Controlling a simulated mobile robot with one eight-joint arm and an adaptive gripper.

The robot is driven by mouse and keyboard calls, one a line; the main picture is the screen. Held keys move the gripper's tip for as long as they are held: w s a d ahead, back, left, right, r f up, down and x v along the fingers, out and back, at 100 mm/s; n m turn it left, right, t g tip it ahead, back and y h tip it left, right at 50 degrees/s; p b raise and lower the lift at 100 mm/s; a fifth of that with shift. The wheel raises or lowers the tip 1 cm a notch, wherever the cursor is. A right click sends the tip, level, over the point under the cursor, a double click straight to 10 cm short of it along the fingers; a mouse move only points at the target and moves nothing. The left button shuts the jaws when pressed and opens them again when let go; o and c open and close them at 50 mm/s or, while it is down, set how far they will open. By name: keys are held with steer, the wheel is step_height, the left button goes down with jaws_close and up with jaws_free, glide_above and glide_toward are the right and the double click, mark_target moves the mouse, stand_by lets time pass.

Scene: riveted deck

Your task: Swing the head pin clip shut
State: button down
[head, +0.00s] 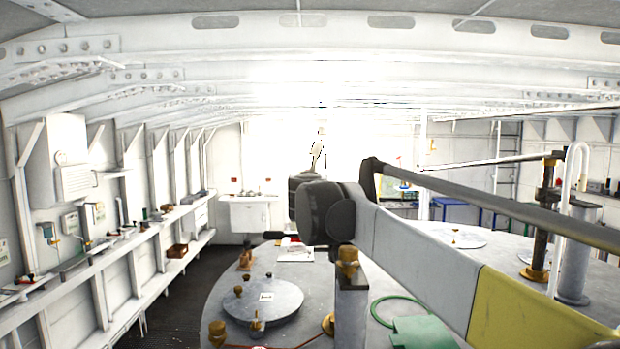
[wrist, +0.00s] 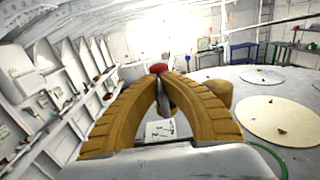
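My gripper (wrist: 163,78) shows in the wrist view as two tan ribbed fingers that arch inward, their tips close together. A small red knob (wrist: 159,68) sits right at the tips; I cannot tell whether it is between them or just beyond. A dark piece shows in the narrow gap below the tips. I cannot make out the head pin clip for certain in either view, nor how far it stands open. In the head view my arm reaches in from the right and ends at a dark joint; my fingers cannot be made out there.
A large round grey deck top carries a raised round lid (head: 262,300), brass fittings (head: 217,333), a green ring (head: 398,312) and a white sheet (head: 296,253). A brass-topped post stands under my arm. A cluttered shelf (head: 125,240) lines the left wall. The dark walkway (head: 190,290) is clear.

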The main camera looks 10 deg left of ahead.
steer(key=c, duration=1.9)
jaws_free()
steer(key=v, duration=1.2)
steer(key=shift+s+a, duration=0.1)
